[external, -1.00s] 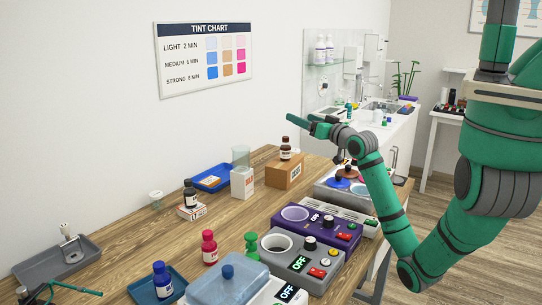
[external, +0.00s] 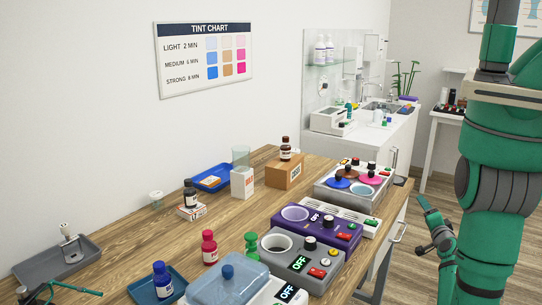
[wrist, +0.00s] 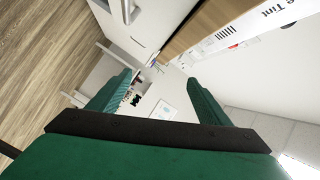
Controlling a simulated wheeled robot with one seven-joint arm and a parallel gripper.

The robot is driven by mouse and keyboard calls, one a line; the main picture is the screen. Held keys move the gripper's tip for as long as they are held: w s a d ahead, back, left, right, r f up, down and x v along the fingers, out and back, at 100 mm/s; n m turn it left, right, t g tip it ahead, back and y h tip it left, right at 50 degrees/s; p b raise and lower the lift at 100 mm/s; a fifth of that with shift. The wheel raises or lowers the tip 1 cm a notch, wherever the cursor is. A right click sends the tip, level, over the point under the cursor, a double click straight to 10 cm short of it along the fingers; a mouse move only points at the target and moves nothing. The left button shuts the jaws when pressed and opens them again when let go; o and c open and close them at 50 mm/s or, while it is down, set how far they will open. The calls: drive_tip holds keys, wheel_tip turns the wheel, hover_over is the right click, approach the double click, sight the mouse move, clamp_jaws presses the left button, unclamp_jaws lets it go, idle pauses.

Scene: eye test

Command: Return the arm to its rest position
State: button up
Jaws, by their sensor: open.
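My gripper (external: 425,205) is in the external view at the right, beyond the wooden table's (external: 120,245) right edge and over the floor side. The wrist camera looks tilted across the room. Part of my forearm is cut off by the bottom of the external view.
The table holds a purple device (external: 325,235), a grey device (external: 320,265), a unit with coloured lids (external: 325,192), a cardboard box (external: 283,175) and several bottles. A white counter (external: 400,135) stands behind. Wooden floor (external: 415,275) is clear around my gripper.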

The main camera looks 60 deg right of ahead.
drive_tip(key=s+a+f+m+y, duration=0.1)
drive_tip(key=a+f+m+y, duration=0.1)
drive_tip(key=a+f+m, duration=0.45)
drive_tip(key=s+a+f+m+y, duration=0.2)
drive_tip(key=a+f+m, duration=0.1)
drive_tip(key=f+m, duration=0.65)
drive_tip(key=w+a+f+n+y, duration=0.3)
drive_tip(key=a+n, duration=0.3)
drive_tip(key=a, duration=0.3)
drive_tip(key=w+a+f+n+y, duration=0.25)
drive_tip(key=a+n, duration=0.25)
drive_tip(key=a, duration=0.4)
drive_tip(key=w+a+f+n+y, duration=0.25)
drive_tip(key=a+n, duration=0.35)
drive_tip(key=a, duration=0.4)
drive_tip(key=s+a+r+n, duration=0.2)
drive_tip(key=s+a+n, duration=0.1)
drive_tip(key=a+n, duration=0.4)
drive_tip(key=a+r+n+t+y, duration=0.1)
drive_tip(key=a+r+n+t, duration=0.1)
drive_tip(key=r+n, duration=0.6)
drive_tip(key=w+a+r+n+t+y, duration=0.1)
drive_tip(key=a+r+n+t+y, duration=0.1)
drive_tip(key=r+n+t, duration=0.3)
wheel_tip(320, 180, up, 9)
drive_tip(key=a+n, duration=0.1)
drive_tip(key=n, duration=0.3)
drive_tip(key=shift+a+r, duration=0.1)
